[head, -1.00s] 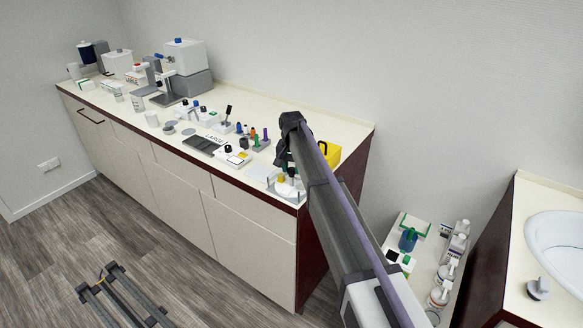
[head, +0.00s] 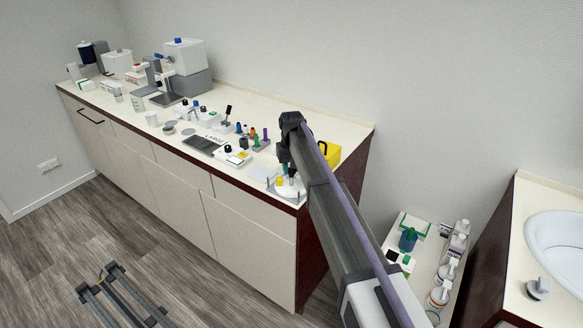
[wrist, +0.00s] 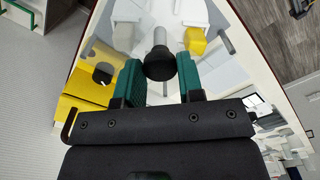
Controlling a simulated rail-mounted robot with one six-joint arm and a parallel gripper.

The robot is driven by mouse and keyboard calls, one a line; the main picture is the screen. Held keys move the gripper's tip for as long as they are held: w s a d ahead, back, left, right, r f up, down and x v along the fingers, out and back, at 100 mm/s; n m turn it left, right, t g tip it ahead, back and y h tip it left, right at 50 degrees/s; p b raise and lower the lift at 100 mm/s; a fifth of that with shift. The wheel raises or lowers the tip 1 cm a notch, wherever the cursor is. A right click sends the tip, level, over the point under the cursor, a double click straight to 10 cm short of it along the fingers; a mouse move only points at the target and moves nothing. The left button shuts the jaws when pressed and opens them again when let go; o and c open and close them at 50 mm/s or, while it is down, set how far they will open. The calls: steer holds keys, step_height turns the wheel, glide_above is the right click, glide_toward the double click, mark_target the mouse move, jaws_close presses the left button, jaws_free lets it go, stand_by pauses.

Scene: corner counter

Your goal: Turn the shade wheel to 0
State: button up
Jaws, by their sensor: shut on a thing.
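The shade wheel (head: 292,193) is a pale round piece near the right front corner of the counter, with a yellow block on it. In the wrist view a black knob (wrist: 160,64) on a grey stem stands between my green fingers. No scale or 0 mark is readable, and my fingers hide part of the wheel.
A yellow box (head: 329,152) stands close behind my wrist. Coloured pegs (head: 261,138), a dark tray (head: 204,145) and small devices crowd the counter to the left. The counter's front and right edges lie close to the wheel. A lower shelf with bottles (head: 443,270) is at right.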

steer(key=shift+n, duration=7.5)
steer(key=o, duration=0.9)
